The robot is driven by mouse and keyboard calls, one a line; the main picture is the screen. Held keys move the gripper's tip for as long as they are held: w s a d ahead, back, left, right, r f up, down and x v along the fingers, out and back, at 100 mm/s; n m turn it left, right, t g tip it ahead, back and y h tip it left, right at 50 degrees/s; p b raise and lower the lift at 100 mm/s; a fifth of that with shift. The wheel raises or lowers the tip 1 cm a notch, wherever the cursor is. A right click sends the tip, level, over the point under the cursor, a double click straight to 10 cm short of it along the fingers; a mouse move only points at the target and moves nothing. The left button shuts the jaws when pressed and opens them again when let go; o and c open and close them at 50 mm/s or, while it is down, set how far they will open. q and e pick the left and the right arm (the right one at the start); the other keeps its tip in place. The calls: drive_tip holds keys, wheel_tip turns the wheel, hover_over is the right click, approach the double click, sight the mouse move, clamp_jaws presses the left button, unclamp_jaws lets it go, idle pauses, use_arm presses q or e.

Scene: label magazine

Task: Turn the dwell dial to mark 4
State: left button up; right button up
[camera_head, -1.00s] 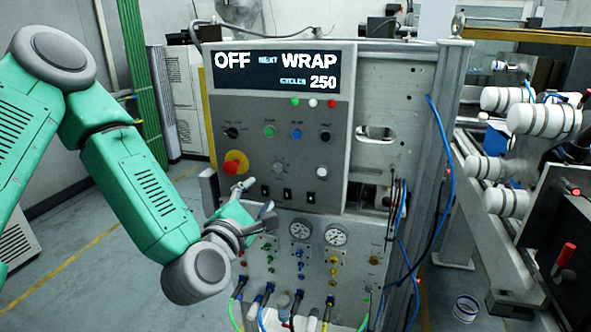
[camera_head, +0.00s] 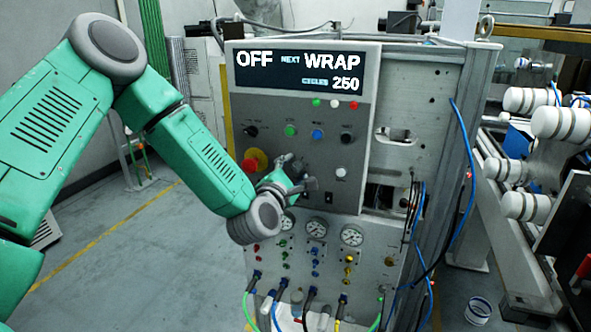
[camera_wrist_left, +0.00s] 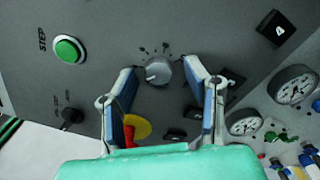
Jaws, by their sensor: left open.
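A round grey dial (camera_wrist_left: 158,70), which I take to be the dwell dial, sits on the grey panel with small dark marks around its upper side. A pale line shows at its lower left; I cannot read which mark it meets. My left gripper (camera_wrist_left: 160,68) is open, one finger on each side of the dial, and I cannot see contact. In the head view my left gripper (camera_head: 299,171) is in front of the panel's middle and mostly hides the dial. My right gripper is in neither view.
A red emergency button on yellow (camera_head: 256,160) is left of the gripper and shows close to the left finger in the wrist view (camera_wrist_left: 138,127). A green button (camera_wrist_left: 69,49) and black switches surround the dial. Gauges (camera_head: 352,236) and hoses are below. The display (camera_head: 300,72) reads OFF, NEXT WRAP, CYCLES 250.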

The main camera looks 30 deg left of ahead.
use_arm(q)
drive_tip(key=shift+a, duration=0.2)
drive_tip(key=c, duration=0.3)
drive_tip(key=shift+a+f, duration=0.1)
clamp_jaws()
drive_tip(key=shift+d, duration=0.2)
drive_tip(key=shift+d+m, duration=0.15)
drive_tip(key=shift+m, duration=0.15)
drive_tip(key=shift+m+b, duration=0.6)
drive_tip(key=shift+m, duration=1.4)
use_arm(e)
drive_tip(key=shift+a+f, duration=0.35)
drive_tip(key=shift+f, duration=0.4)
use_arm(q)
drive_tip(key=shift+d, duration=0.1)
